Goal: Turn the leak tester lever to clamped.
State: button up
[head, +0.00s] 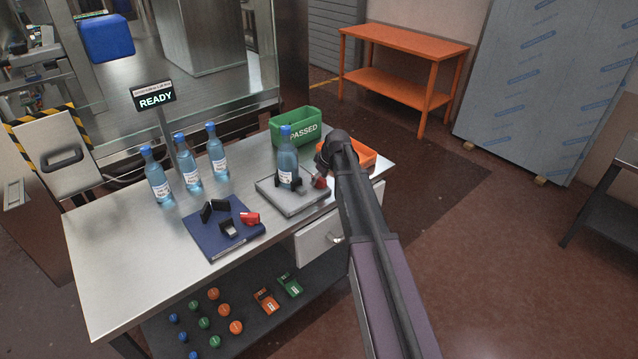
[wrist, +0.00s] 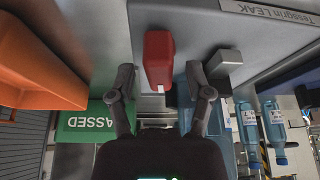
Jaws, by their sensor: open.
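The leak tester (head: 300,203) is a grey plate on the bench with a blue bottle (head: 287,160) standing upright on it. Its red lever (head: 320,182) shows at the plate's right side, below my gripper (head: 326,160). In the wrist view the red lever (wrist: 158,55) sits between the two fingertips of my open gripper (wrist: 160,78), with gaps on both sides. The grey tester body (wrist: 225,25) carries a partly cut label reading LEAK. A grey block (wrist: 223,64) stands right of the lever. My wrist hides much of the fingers in the head view.
A green PASSED bin (head: 296,124) and an orange bin (head: 362,152) stand close behind and beside the tester. A dark blue fixture (head: 210,237) with black blocks and a red part (head: 250,218) lies to the left. Several bottles (head: 188,165) stand further left.

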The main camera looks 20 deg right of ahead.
jog(key=shift+f, duration=0.2)
grip_shut()
dwell(0.3)
jog(key=shift+m, duration=0.4)
jog(key=m+h, duration=0.2)
jog(key=m, duration=0.2)
jog(key=shift+t, duration=0.3)
jog(key=m+h, duration=0.2)
jog(key=m, duration=0.4)
dwell(0.4)
